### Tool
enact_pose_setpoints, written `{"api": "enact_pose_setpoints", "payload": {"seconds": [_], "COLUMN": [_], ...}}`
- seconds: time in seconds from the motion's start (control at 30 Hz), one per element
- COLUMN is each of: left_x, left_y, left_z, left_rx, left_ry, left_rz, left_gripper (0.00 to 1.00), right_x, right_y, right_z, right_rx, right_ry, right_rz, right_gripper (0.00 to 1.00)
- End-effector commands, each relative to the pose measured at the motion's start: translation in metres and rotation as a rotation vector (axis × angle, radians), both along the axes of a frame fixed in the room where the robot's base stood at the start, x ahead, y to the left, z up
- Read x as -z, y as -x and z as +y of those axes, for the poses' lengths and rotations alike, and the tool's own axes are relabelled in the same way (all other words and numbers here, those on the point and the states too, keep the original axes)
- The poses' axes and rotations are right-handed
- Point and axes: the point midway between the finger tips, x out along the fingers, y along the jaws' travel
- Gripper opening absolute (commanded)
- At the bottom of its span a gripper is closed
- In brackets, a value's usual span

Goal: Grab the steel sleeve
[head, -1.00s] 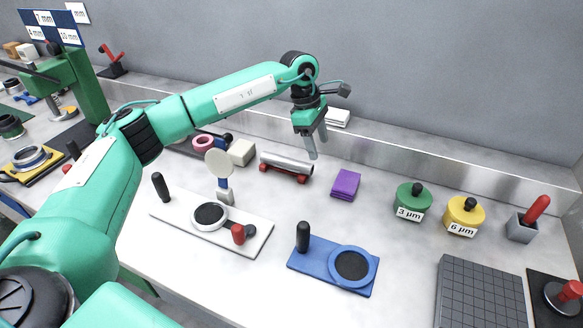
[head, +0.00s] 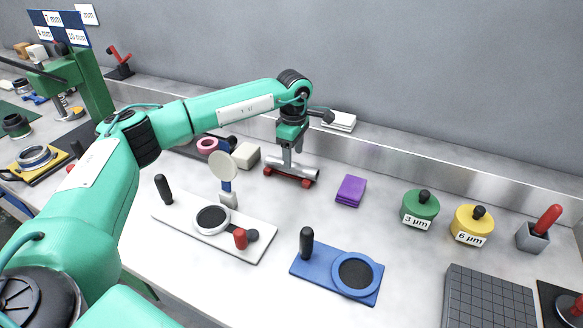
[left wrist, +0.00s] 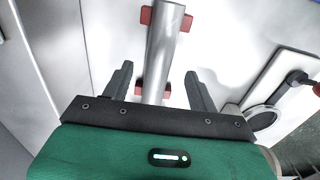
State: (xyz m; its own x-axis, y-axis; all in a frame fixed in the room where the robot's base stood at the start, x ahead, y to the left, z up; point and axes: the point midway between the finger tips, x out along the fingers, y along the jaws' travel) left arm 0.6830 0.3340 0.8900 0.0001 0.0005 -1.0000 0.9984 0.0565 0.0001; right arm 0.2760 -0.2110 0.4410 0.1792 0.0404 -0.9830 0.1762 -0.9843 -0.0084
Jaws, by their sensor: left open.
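The steel sleeve (head: 303,169) is a shiny grey tube lying on red supports (head: 307,183) on the bench, behind the middle in the head view. My left gripper (head: 289,160) points down at the sleeve's left part. In the left wrist view the sleeve (left wrist: 165,45) runs up the picture, and the open fingers of my left gripper (left wrist: 158,88) stand on either side of its line, with gaps visible. The sleeve's near end is hidden behind the gripper body. My right gripper is not in view.
A purple block (head: 351,190) lies right of the sleeve, and a cream block (head: 246,155) lies left of it. A white board (head: 258,242) and a blue board (head: 310,266) lie nearer. Green (head: 420,205) and yellow (head: 470,222) pots stand right. A low wall ledge runs behind.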

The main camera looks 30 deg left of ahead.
Motion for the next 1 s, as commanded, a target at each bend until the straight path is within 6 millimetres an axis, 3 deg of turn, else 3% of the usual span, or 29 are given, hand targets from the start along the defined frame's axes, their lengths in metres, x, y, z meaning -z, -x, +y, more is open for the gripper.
{"api": "enact_pose_setpoints", "payload": {"seconds": [0.3,0.57,0.6,0.87,1.0], "left_x": [0.043,0.048,0.047,0.047,0.046], "left_y": [0.000,-0.001,-0.001,-0.001,-0.001], "left_z": [0.006,0.006,0.006,0.006,0.006], "left_rx": [-0.001,-0.001,-0.001,-0.001,-0.001], "left_ry": [0.000,0.000,0.000,0.000,0.001], "left_rz": [0.002,0.001,0.001,0.000,0.000], "left_gripper": [0.59,0.59,0.57,0.06,0.04], "right_x": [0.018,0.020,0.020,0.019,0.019], "right_y": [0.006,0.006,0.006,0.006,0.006], "right_z": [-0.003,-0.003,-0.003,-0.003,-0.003], "right_rx": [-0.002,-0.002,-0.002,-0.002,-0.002], "right_ry": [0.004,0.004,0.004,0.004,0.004], "right_rz": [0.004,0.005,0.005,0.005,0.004], "right_gripper": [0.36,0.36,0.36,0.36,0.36]}}
